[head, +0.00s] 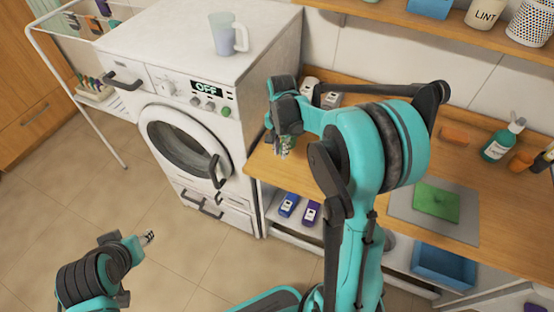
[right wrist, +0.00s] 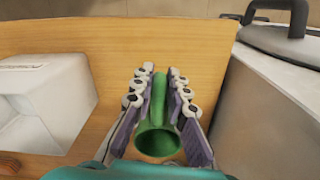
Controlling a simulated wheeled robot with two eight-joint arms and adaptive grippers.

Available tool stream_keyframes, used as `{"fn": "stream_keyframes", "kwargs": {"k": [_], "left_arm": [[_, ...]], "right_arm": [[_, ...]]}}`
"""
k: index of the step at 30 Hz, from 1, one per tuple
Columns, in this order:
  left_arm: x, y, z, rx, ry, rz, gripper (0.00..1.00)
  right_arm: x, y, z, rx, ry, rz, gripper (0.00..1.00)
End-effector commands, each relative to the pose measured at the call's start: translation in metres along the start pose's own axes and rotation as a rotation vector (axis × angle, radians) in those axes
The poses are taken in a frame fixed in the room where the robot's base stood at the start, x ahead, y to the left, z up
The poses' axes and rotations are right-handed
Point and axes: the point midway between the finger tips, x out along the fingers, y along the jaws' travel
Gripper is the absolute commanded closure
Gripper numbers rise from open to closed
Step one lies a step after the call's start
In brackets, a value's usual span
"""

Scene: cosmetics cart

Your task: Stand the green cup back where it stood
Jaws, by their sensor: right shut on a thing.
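The green cup (right wrist: 158,140) shows in the right wrist view, with its round opening toward the camera and its handle between the fingers. My right gripper (right wrist: 156,100) is shut on the cup's handle. In the head view my right gripper (head: 280,150) is over the left end of the wooden counter, beside the washing machine; the cup is mostly hidden there. I cannot tell whether the cup touches the counter. My left gripper (head: 149,237) is low over the floor at the lower left, away from the counter; its finger opening is too small to tell.
A pale blue cup (head: 224,35) stands on the washing machine (head: 185,45). The wooden counter (head: 395,90) holds a green sponge-like block (head: 437,201) on a grey mat and a green bottle (head: 500,141). A white box (right wrist: 45,105) is left of the gripper in the wrist view.

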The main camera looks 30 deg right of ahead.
Motion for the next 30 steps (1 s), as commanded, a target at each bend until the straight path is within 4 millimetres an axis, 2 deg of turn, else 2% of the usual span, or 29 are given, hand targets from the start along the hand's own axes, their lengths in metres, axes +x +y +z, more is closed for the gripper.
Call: {"fn": "stream_keyframes", "kwargs": {"k": [1, 8, 13, 25, 26, 28, 30], "left_arm": [[0.004, 0.0, 0.003, 0.0, 0.0, 0.0, 0.59], [0.008, 0.0, 0.005, 0.0, 0.0, 0.0, 0.59], [0.014, 0.0, 0.01, 0.0, 0.0, 0.0, 0.59], [0.017, 0.0, 0.012, 0.0, 0.0, 0.0, 0.59], [0.017, 0.0, 0.012, 0.0, 0.0, 0.0, 0.59], [0.016, 0.0, 0.011, 0.0, 0.0, 0.0, 0.59], [0.016, 0.0, 0.011, 0.0, 0.0, 0.0, 0.59]], "right_arm": [[0.011, 0.0, 0.0, 0.0, 0.0, 0.0, 1.0], [0.031, -0.001, 0.0, 0.0, 0.0, 0.0, 1.0], [0.056, -0.001, 0.0, 0.0, 0.0, 0.0, 1.0], [0.062, -0.001, 0.001, 0.0, 0.0, 0.0, 1.0], [0.063, -0.001, 0.001, 0.0, 0.0, 0.0, 0.83], [0.061, -0.001, 0.001, 0.0, 0.0, 0.0, 0.65], [0.061, -0.001, 0.001, 0.0, 0.0, 0.0, 0.65]]}}
